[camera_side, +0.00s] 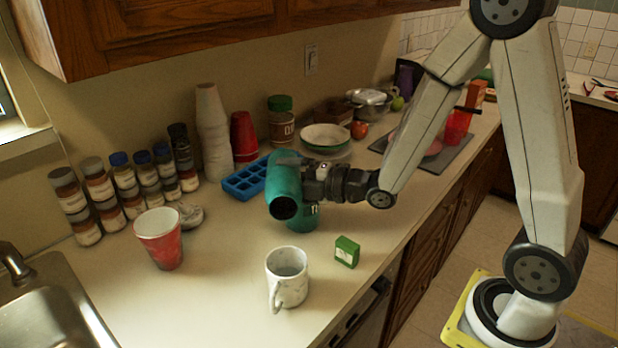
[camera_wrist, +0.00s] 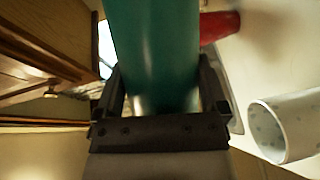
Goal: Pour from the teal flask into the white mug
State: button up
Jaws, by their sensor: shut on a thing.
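The teal flask (camera_side: 284,180) is held above the counter in the side view, with a dark round end facing the camera. My gripper (camera_side: 308,183) is shut around it from the right. In the wrist view the flask (camera_wrist: 155,50) fills the space between the two dark fingers of my gripper (camera_wrist: 163,95). The white mug (camera_side: 288,280) stands upright on the counter, in front of and below the flask, with its handle toward the camera. The mug (camera_wrist: 284,128) also shows at the right of the wrist view, apart from the flask. No liquid stream shows.
A red cup (camera_side: 160,240) stands left of the mug, and a small green box (camera_side: 346,252) to its right. A blue tray (camera_side: 245,182) lies behind the flask. Several spice jars (camera_side: 125,181) line the wall. The sink (camera_side: 52,310) is at the front left.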

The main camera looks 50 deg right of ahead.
aim_at(298, 202)
jog(key=shift+f, duration=1.35)
jog(key=shift+r, duration=0.2)
jog(key=shift+r+m+g, duration=0.4)
jog(key=shift+r+m, duration=0.35)
jog(key=shift+m, duration=0.35)
jog(key=shift+s+a+r+m+g, duration=0.15)
jog(key=shift+r+m+g, duration=0.25)
jog(key=shift+m, duration=0.2)
jog(key=shift+s+a+r+m+g+y, duration=0.25)
jog(key=shift+a+r+m+g, duration=0.1)
jog(key=shift+m, duration=0.3)
jog(key=shift+s+a+r+m+g+y, duration=0.15)
jog(key=shift+s+a+r+m+g, duration=0.15)
jog(key=shift+m, duration=0.35)
jog(key=shift+s+a+r+m+g, duration=0.1)
jog(key=shift+s+a+m+g, duration=0.2)
jog(key=shift+m+g, duration=0.2)
jog(key=shift+s+a+m+g+y, duration=0.45)
jog(key=shift+s+a+m+y, duration=0.2)
jog(key=shift+m, duration=0.35)
jog(key=shift+s+a+f+m+g+y, duration=0.3)
jog(key=shift+s+a+m+g+y, duration=0.1)
jog(key=shift+s+a+m, duration=0.3)
jog(key=shift+s+a+f+m+g+y, duration=0.25)
jog(key=shift+s+a+m+g, duration=0.15)
jog(key=shift+s+a+m, duration=0.25)
jog(key=shift+d, duration=0.1)
